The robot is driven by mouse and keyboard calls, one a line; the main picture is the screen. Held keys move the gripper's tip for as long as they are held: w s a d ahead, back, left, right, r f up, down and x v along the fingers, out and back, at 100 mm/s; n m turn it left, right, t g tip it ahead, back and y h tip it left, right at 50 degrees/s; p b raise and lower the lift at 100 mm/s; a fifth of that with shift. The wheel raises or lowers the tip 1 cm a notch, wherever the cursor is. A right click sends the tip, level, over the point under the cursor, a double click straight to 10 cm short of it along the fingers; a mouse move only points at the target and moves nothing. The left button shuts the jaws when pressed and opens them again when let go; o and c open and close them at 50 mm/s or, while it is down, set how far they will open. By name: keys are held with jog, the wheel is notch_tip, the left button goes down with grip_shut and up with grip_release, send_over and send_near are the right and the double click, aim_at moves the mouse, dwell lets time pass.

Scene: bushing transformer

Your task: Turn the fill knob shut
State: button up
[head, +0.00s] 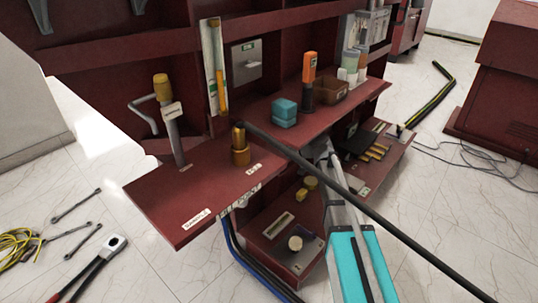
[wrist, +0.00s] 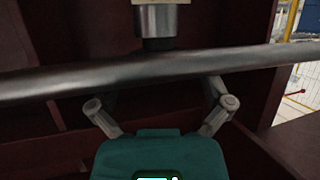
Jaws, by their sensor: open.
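My gripper (wrist: 160,104) is open in the wrist view, its two fingers spread apart with nothing held between them. A thick dark rod (wrist: 160,72) crosses that view just beyond the fingers; contact cannot be told. A silver cylinder (wrist: 156,22) with a pale collar stands above the rod. I cannot tell whether it is the fill knob. In the head view, my arm reaches up towards the lower shelf, its end partly hidden by the long black rod (head: 370,200).
A brass fitting (head: 240,152) stands on the red shelf (head: 215,185), at the rod's upper end. A labelled post with a yellow cap (head: 161,85) stands at left. Wrenches (head: 75,205) lie on the floor.

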jog(key=shift+x, duration=0.75)
jog(key=c, duration=1.1)
jog(key=shift+c, duration=0.2)
